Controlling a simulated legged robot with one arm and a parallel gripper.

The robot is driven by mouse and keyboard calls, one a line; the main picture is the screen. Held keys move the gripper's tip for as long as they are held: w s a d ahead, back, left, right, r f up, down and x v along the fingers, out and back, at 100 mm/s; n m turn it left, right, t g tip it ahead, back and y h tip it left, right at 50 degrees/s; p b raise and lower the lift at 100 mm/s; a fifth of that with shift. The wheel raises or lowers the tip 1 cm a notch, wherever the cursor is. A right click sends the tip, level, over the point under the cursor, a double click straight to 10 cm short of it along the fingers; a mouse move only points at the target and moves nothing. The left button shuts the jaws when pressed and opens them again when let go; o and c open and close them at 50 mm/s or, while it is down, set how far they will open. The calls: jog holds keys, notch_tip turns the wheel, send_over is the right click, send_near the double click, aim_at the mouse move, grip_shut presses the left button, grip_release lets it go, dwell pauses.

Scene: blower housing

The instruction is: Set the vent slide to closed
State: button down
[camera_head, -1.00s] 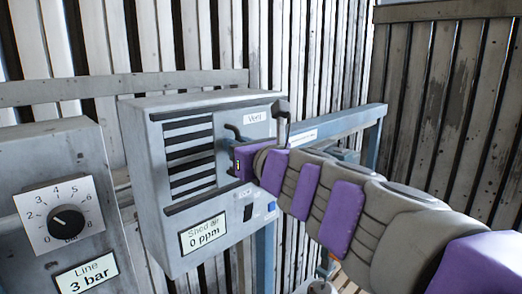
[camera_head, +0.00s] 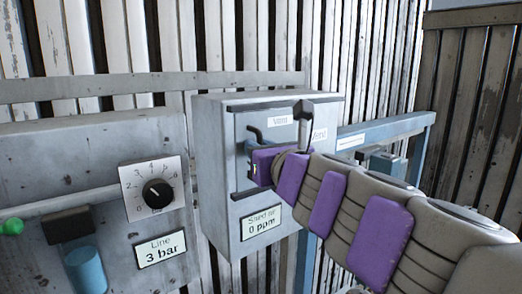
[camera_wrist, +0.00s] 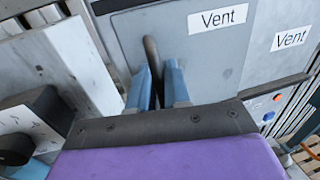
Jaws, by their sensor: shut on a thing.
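The vent slide (camera_head: 245,122) is a grey plate with a "Vent" label, on the front of the grey blower housing (camera_head: 215,165). It covers the front where the dark slats were; no slats show now. Its dark bent handle (camera_head: 251,132) stands out from the plate. In the wrist view the handle (camera_wrist: 151,52) passes between the two blue fingers of my gripper (camera_wrist: 158,80), which is shut on it. My gripper (camera_head: 252,168) also shows in the head view, against the plate. My arm hides the housing's lower right.
A second "Vent" label (camera_head: 319,135) sits right of the slide. The "Shed air 0 ppm" sign (camera_head: 262,225) is below. A line box (camera_head: 90,165) with a black dial (camera_head: 158,193) reading "Line 3 bar" stands left. A blue rail (camera_head: 390,128) runs right.

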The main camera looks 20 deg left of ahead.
jog(key=shift+f, duration=0.1)
jog(key=c, duration=1.4)
grip_release()
jog(key=shift+s, duration=0.1)
jog(key=shift+o, duration=0.4)
jog(key=shift+s+a, duration=0.15)
jog(key=shift+a, duration=0.05)
jog(key=shift+d, duration=0.1)
jog(key=p+v, duration=0.4)
jog(key=v, duration=1.3)
jog(key=shift+s+d, duration=0.1)
jog(key=shift+s, duration=0.05)
